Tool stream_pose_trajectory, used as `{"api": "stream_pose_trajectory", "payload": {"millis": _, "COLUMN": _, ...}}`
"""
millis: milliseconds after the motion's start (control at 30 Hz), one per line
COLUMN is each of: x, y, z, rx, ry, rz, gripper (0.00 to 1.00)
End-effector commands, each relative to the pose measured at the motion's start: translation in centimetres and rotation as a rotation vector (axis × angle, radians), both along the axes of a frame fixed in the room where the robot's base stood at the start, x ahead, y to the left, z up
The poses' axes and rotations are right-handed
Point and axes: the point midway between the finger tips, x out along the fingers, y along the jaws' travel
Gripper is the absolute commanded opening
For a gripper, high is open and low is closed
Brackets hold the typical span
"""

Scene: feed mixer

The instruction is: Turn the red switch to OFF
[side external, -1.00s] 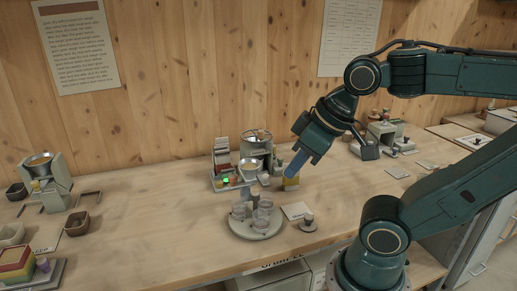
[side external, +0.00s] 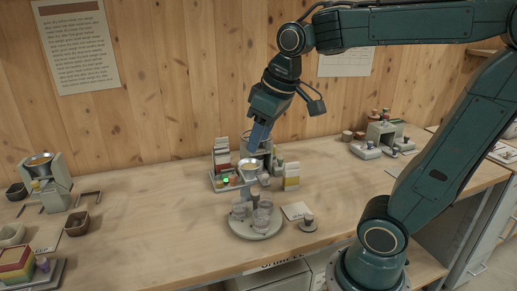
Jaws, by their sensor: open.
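A small mixer machine (side external: 250,168) with a metal bowl stands at the middle of the bench. A lit green lamp (side external: 226,180) glows at its lower left front, with small red and orange parts beside it. Which of these is the red switch, and its setting, is too small to tell. My gripper (side external: 258,138) is open, points downward and is just above the back of the mixer, partly covering it. It appears empty, and I cannot tell whether its fingers touch anything.
A round tray (side external: 256,232) with several clear cups stands in front of the mixer. A yellow-and-white block (side external: 292,177) is on its right, and a small knob-like weight (side external: 307,222) lies near the front edge. Another machine (side external: 42,182) stands far left.

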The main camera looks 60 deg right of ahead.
Motion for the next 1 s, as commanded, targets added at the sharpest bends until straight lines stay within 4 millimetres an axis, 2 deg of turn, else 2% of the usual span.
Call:
{"api": "stream_pose_trajectory", "payload": {"millis": 233, "x": 4.9, "y": -3.0, "z": -0.1, "rx": -0.01, "ry": 0.077, "rz": 0.0, "gripper": 0.43}}
{"api": "stream_pose_trajectory", "payload": {"millis": 467, "x": 9.1, "y": -6.2, "z": -1.2, "rx": -0.012, "ry": 0.144, "rz": 0.006, "gripper": 0.43}}
{"api": "stream_pose_trajectory", "payload": {"millis": 767, "x": 13.9, "y": -11.2, "z": -4.1, "rx": -0.001, "ry": 0.229, "rz": 0.015, "gripper": 0.43}}
{"api": "stream_pose_trajectory", "payload": {"millis": 1000, "x": 17.0, "y": -15.6, "z": -7.6, "rx": 0.017, "ry": 0.294, "rz": 0.025, "gripper": 0.43}}
